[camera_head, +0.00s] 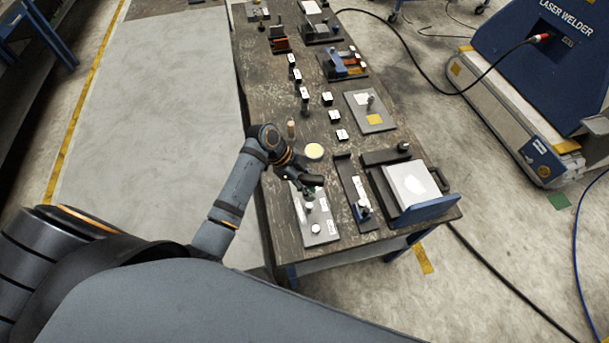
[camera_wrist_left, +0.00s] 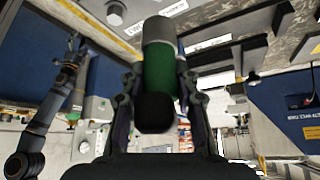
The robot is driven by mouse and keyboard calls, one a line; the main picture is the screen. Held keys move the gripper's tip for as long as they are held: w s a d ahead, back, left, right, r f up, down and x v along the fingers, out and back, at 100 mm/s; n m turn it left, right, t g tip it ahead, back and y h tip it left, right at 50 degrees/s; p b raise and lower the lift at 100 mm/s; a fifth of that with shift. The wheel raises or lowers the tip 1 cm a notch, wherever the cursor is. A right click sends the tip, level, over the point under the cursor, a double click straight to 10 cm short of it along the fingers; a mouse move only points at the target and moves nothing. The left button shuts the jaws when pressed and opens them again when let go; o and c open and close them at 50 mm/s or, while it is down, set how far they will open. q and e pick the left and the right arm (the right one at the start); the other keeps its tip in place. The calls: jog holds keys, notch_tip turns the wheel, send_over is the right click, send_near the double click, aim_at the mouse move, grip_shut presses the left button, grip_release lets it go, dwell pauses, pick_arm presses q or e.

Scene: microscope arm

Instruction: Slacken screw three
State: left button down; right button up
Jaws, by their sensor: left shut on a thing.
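A light plate (camera_head: 325,236) with several upright screws or knobs lies near the table's front left edge. My left gripper (camera_head: 313,187) is over the plate's far end. In the left wrist view, its two fingers (camera_wrist_left: 160,105) are closed on a green cylindrical piece (camera_wrist_left: 160,70) with a grey end toward the plate and a black end toward the camera. I cannot tell whether this piece is screw three. A white-topped screw (camera_head: 315,228) stands near the plate's front end. The screw numbers are unreadable. My right gripper does not show.
A slim dark fixture (camera_head: 346,178) stands right of the plate. Beyond it is a white block on a blue-edged fixture (camera_head: 433,209). A pale yellow disc (camera_head: 314,151) and small labelled blocks (camera_head: 334,116) lie farther back. The floor (camera_head: 150,110) left of the table is clear.

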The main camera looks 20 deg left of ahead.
pick_arm(q)
notch_tip(320, 180, down, 5)
jog(key=b, duration=0.3)
jog(key=shift+f, duration=0.1)
dwell(0.4)
jog(key=shift+p, duration=0.4)
dwell(0.8)
jog(key=shift+f+b, duration=1)
jog(key=shift+f, duration=0.55)
dwell(0.5)
